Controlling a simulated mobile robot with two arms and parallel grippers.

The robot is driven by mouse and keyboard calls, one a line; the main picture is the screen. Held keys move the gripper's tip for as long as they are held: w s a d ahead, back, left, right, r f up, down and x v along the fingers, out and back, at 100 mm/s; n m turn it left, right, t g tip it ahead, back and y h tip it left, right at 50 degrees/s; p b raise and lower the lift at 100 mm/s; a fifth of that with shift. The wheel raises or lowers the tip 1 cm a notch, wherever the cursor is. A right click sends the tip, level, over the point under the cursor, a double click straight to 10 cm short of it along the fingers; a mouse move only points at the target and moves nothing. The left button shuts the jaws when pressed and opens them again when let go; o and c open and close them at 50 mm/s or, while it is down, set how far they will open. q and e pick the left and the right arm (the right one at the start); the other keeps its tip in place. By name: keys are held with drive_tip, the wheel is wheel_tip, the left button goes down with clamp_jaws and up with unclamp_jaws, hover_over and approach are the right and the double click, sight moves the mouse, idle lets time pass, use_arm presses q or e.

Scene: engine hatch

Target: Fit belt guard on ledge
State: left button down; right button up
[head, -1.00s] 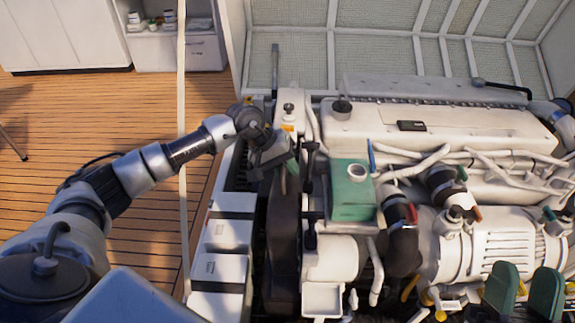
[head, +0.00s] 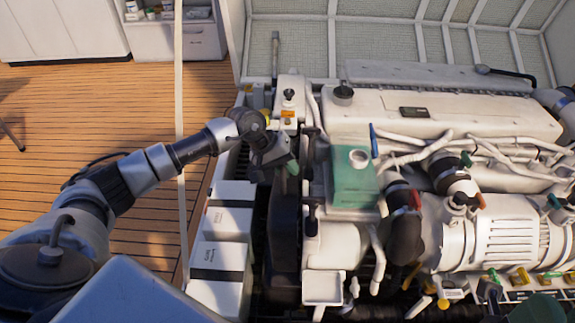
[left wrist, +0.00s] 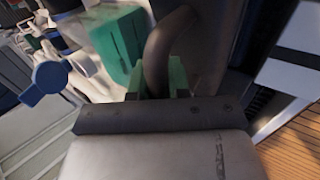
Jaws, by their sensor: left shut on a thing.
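The belt guard (head: 284,225) is a tall dark piece at the left end of the engine. My left gripper (head: 288,168) is shut on its top, and the guard hangs below it. In the left wrist view the green fingertips (left wrist: 162,78) close around the guard's dark curved bar (left wrist: 168,45). The guard's lower end is in shadow, and I cannot tell whether it touches anything. No ledge can be told apart clearly. My right gripper (head: 516,300) shows at the lower right edge, its green pads apart and blurred, partly cut off.
The white engine (head: 440,125) fills the right, with a green box (head: 352,180) and hoses close to the guard. White batteries (head: 220,240) with dark bands stand left of the guard. A pale upright post (head: 181,130) stands left. The wooden deck beyond is open.

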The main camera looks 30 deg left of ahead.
sight(292, 184)
use_arm(q)
drive_tip(key=shift+f+b, duration=0.85)
drive_tip(key=shift+f, duration=1.25)
drive_tip(key=shift+w+d+f+b, duration=0.1)
drive_tip(key=shift+w+d+b, duration=0.2)
drive_tip(key=shift+d+b, duration=0.2)
drive_tip(key=shift+s+a, duration=0.1)
drive_tip(key=shift+s+a, duration=0.1)
drive_tip(key=shift+a, duration=0.05)
drive_tip(key=shift+f+b, duration=0.25)
drive_tip(key=shift+b, duration=0.35)
